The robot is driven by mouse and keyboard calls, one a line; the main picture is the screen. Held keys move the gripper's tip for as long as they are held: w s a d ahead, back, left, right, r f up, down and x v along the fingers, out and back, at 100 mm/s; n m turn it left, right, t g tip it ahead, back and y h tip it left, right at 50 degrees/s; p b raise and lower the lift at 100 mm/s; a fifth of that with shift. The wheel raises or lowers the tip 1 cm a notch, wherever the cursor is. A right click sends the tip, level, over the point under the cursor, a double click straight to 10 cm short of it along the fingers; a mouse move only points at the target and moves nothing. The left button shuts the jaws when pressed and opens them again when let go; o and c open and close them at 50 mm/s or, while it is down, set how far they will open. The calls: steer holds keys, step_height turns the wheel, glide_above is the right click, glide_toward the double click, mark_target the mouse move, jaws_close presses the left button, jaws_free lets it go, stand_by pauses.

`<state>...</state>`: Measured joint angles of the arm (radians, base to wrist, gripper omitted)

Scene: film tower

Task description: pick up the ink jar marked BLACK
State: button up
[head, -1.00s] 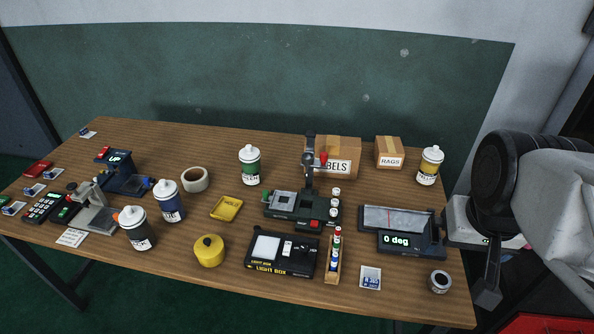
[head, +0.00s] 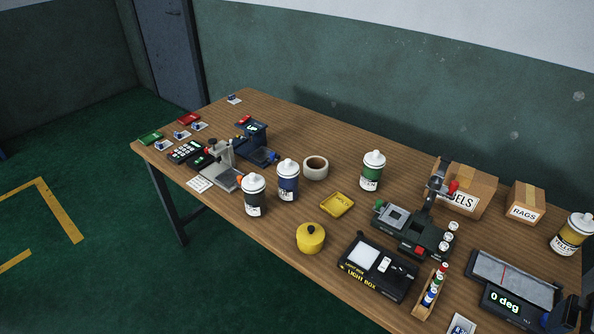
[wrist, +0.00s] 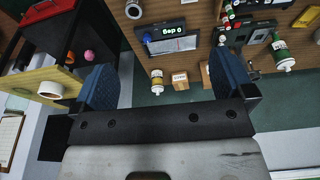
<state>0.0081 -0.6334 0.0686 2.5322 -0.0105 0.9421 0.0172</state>
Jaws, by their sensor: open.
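The jar with a black body and white cap (head: 254,197) stands upright on the table's left half; its label is too small to read. A blue jar (head: 288,181) stands close to its right. A green jar (head: 373,172) stands farther right and a yellow jar (head: 571,236) at the right edge. My gripper (wrist: 165,78) is open and empty, its two blue-padded fingers spread. In the wrist view the yellow jar (wrist: 157,83) and the green jar (wrist: 283,58) show beyond the fingers; the black jar is not recognisable there. My gripper is far from the black jar.
Around the black jar are a small grey press stand (head: 224,168), a yellow round pot (head: 311,238), a tape roll (head: 316,167) and a yellow tray (head: 337,204). A light box (head: 378,266) lies to the right. The table's front left edge is near the jar.

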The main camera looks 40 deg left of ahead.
mark_target(260, 186)
stand_by(0.7)
